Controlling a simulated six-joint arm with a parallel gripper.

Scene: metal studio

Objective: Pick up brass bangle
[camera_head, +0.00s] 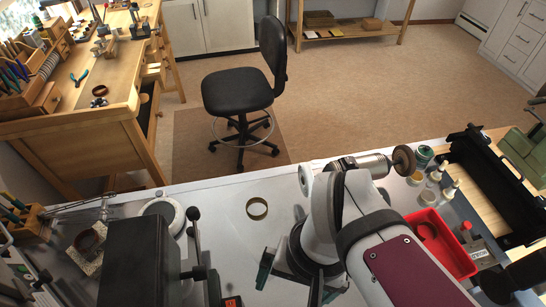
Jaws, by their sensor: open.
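The brass bangle (248,209), a gold-coloured ring, lies flat on the pale grey bench top (228,195), near the middle of the view. The bench shows through its centre. My gripper (290,281) is at the bottom centre, nearer the camera than the bangle and a little to its right. Its dark teal fingers are spread apart, and I see nothing between them. The gripper and bangle are clear of each other. My white arm hides part of the gripper and the bench to the right.
A red tray (462,262) and small bottles (433,177) stand to the right. A polishing motor (372,163) sits at the bench's far edge. A white round dish (160,206) and a large dark machine (140,262) are on the left. The bench around the bangle is clear.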

